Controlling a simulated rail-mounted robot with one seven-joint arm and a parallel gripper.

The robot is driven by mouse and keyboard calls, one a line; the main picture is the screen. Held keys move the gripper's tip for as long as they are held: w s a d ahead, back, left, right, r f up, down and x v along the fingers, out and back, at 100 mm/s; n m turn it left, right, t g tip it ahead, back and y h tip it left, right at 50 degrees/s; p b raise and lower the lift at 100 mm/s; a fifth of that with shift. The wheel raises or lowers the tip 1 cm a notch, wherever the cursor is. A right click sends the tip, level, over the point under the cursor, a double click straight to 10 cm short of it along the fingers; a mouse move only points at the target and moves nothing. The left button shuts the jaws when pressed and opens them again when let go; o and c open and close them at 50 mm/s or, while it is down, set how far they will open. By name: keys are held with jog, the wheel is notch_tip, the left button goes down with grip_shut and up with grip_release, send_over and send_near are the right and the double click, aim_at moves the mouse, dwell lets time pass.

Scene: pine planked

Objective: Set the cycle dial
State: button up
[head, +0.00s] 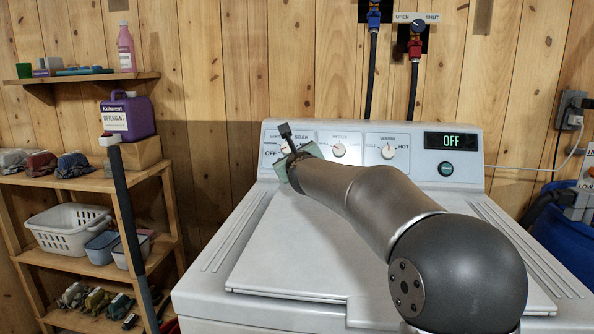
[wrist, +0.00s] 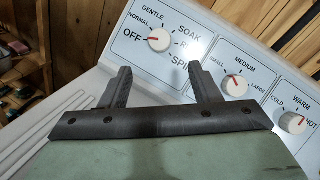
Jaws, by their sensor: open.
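The cycle dial (wrist: 160,40) is a round white knob on the washer's sloped panel, with labels OFF, NORMAL, GENTLE, SOAK and others around it. Its red mark points left, toward OFF. In the head view my gripper (head: 286,133) is at the panel's left end and covers much of that dial. In the wrist view my gripper (wrist: 161,69) is open and empty, its two dark fingers apart, pointing toward the dial. The dial shows beyond and between the fingertips; contact is not visible. The panel display (head: 451,141) reads OFF.
The size dial (head: 339,150) and temperature dial (head: 388,152) sit to the right on the panel, with a round green button (head: 446,169) beyond. A wooden shelf unit (head: 152,177) with detergent (head: 128,115) stands left. Hoses and a shutoff valve hang on the wall behind.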

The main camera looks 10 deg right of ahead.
jog(key=s+b, duration=0.1)
jog(key=s, duration=0.5)
jog(key=shift+s+a+r, duration=0.15)
jog(key=shift+s+r, duration=0.05)
jog(key=shift+r, duration=0.05)
jog(key=s+a+r+n+g+y+p, duration=0.1)
jog(key=s+a+r+n+g+p, duration=0.2)
jog(key=s+n+p, duration=0.55)
jog(key=s+a+r+n+g+y+p, duration=0.2)
jog(key=s+r+n+g+p, duration=0.25)
jog(key=p, duration=0.75)
jog(key=s+d+r+n+g+p, duration=0.1)
jog(key=s+n+g+p, duration=0.1)
jog(key=s+n+p, duration=0.4)
jog(key=s+d+r+n+g+h+p, duration=0.1)
jog(key=s+d+r+n+g+p, duration=0.1)
jog(key=s+n+p, duration=0.4)
jog(key=s+d+r+n+g+h+p, duration=0.1)
jog(key=s+n+g+p, duration=0.3)
jog(key=s+p, duration=0.6)
jog(key=s+d+r+n, duration=0.1)
jog(key=s, duration=0.5)
jog(key=shift+s+r+n+p, duration=0.2)
jog(key=shift+r+n+p, duration=0.05)
jog(key=shift+n+p, duration=0.15)
